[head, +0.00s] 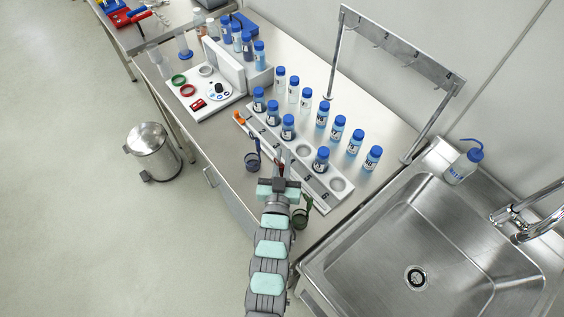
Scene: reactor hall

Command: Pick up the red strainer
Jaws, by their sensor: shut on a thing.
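My gripper (280,165) is over the front edge of the bench and shut. A small dark red piece (281,170) shows between its fingers; it appears to be part of the red strainer, and the rest is hidden by my gripper. A dark blue strainer (252,159) is just left of my gripper, at the bench's front edge. A green strainer (300,216) is at the edge to the right of my wrist, partly hidden by the arm.
A numbered rack (311,188) with blue-capped bottles stands just behind my gripper. A white apparatus (221,88) with coloured rings stands at the back left. A hook rail (402,47) rises behind. A steel sink (420,240) is at right, a bin (150,145) on the floor at left.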

